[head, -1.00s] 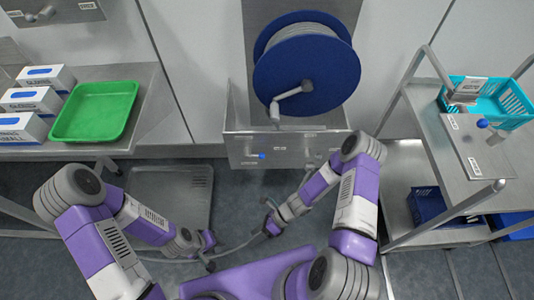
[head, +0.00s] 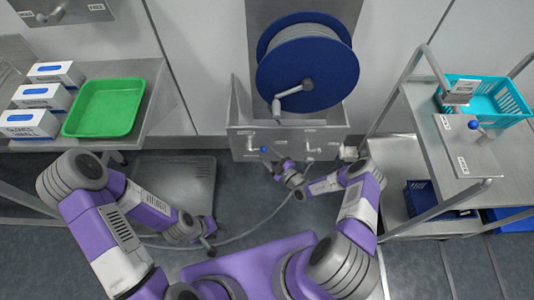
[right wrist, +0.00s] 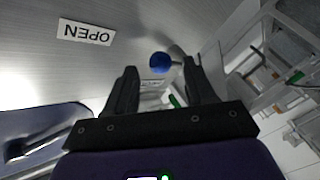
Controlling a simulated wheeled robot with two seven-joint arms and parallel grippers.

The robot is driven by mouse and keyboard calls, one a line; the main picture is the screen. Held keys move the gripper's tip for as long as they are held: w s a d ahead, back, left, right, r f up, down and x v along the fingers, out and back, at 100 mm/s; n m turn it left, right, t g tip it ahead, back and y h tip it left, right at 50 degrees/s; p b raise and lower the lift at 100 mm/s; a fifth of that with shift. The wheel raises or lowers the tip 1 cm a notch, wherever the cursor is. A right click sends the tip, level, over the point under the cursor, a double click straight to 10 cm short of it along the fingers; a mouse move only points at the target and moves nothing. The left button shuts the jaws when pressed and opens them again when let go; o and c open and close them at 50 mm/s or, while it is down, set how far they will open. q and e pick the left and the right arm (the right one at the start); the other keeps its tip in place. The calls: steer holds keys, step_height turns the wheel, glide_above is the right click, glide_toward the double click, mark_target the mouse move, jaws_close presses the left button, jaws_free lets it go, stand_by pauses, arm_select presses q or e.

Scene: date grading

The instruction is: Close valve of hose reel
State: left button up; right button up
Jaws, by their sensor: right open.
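The hose reel (head: 308,78) with blue flanges and a grey crank hangs on the back wall. Below it is a steel valve panel (head: 330,139). A valve lever with a blue knob (head: 263,150) sticks out at the panel's left part. My right gripper (head: 281,165) is open just in front of and below the knob. In the right wrist view the blue knob (right wrist: 161,62) shows between the fingertips, apparently beyond them and not gripped. An OPEN label (right wrist: 85,33) appears upside down on the panel there. My left gripper (head: 211,232) is low at the left, its jaws unclear.
A grey hose (head: 250,230) runs along the floor. On the left table are a green tray (head: 104,108) and white boxes (head: 30,124).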

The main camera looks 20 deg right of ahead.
steer(key=shift+x, duration=0.95)
steer(key=shift+c, duration=0.4)
jaws_close()
